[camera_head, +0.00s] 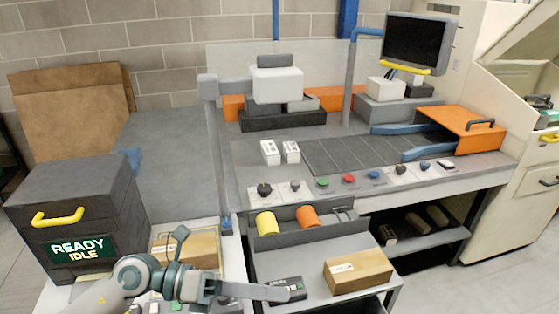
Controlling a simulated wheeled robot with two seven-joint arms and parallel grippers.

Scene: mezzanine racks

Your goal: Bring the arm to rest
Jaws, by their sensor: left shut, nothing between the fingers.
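My left arm (136,277) comes in from the bottom left and reaches low across the front of the workbench. My left gripper (282,293) is shut and empty, and points to the right. Its tip shows in front of a small dark device (290,286) on the lower shelf; I cannot tell whether they touch. My right gripper is not in view.
A cardboard box (358,270) sits right of the gripper, and another box (186,249) is behind the arm. A dark cabinet (75,205) with a "READY IDLE" sign stands left. A tray (308,233) holds yellow and orange rolls. Bench buttons line the counter.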

